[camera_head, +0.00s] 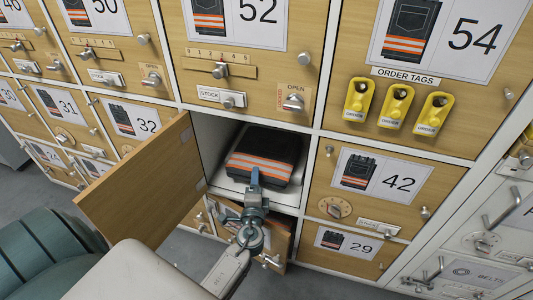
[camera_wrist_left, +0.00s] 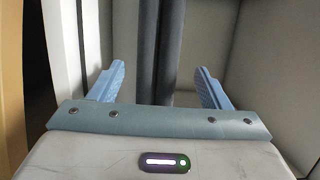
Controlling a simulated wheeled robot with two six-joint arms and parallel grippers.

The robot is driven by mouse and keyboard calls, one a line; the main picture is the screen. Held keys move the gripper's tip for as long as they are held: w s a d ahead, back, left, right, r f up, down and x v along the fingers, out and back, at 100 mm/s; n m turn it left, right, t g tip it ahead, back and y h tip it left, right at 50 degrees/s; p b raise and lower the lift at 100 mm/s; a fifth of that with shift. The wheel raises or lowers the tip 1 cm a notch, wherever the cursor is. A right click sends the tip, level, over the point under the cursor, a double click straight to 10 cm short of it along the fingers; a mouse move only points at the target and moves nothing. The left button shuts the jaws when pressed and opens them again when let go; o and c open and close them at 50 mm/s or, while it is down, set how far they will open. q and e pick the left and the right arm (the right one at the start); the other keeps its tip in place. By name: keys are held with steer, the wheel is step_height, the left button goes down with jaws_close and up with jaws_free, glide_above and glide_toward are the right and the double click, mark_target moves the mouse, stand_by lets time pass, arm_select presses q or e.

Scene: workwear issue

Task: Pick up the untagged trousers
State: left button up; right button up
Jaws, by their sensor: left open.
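Folded dark trousers (camera_head: 265,155) with orange and pale stripes lie in the open compartment in the head view. No tag shows on the part I see. My left gripper (camera_head: 255,178) is at the front edge of the trousers. In the left wrist view my left gripper (camera_wrist_left: 160,82) is open, its two blue fingers apart. A dark grey folded edge, apparently of the trousers (camera_wrist_left: 158,45), stands between and beyond the fingers. I cannot tell whether the fingers touch it. My right gripper is not in view.
The open wooden door (camera_head: 145,185) swings out left of the compartment. A lower door (camera_head: 280,238) beneath also stands open, beside my arm. Yellow order tags (camera_head: 396,105) hang on the door marked 54. Closed numbered doors with knobs surround the opening.

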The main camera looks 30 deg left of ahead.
mark_target(266, 153)
arm_select(q)
steer(key=shift+d+x, duration=0.15)
steer(key=shift+x, duration=1.2)
steer(key=shift+d+x, duration=0.15)
steer(key=shift+x, duration=1.2)
steer(key=shift+w+f, duration=0.1)
steer(key=shift+w, duration=0.05)
steer(key=c, duration=1.3)
steer(key=shift+c, duration=0.7)
